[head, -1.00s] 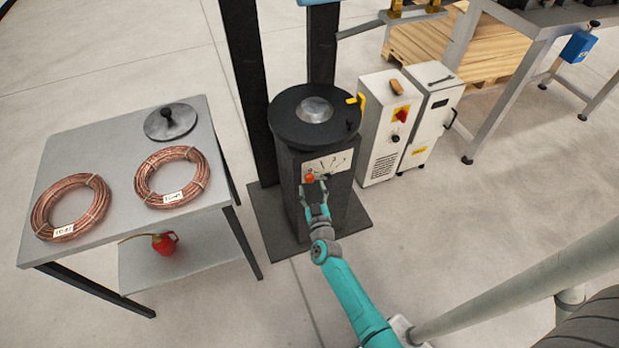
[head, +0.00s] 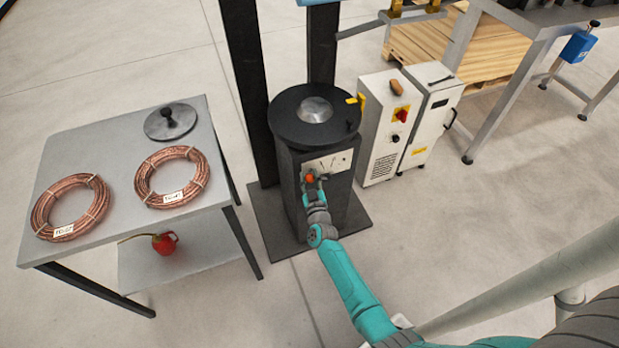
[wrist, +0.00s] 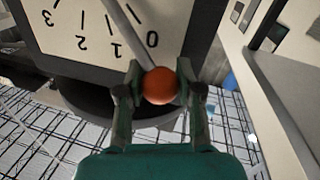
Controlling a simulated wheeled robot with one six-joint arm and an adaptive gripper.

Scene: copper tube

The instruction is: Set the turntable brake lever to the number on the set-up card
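The turntable (head: 285,128) is a black round disc with a metal centre on a dark pedestal. The white scale plate (head: 338,160) is on the pedestal's front. In the wrist view the scale plate (wrist: 75,28) appears upside down, with 0, 1, 2 and 3 readable. The brake lever (wrist: 128,28) is a grey rod ending in an orange ball knob (wrist: 160,86); the rod crosses the plate between the 0 and the 1. My gripper (head: 311,182) is at the knob, its two fingers against the knob's sides. I make out no set-up card.
A grey table (head: 100,135) on the left holds two tagged copper coils and a round lid. A red oil can (head: 165,243) is on its lower shelf. White cabinets (head: 387,135) stand right of the pedestal.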

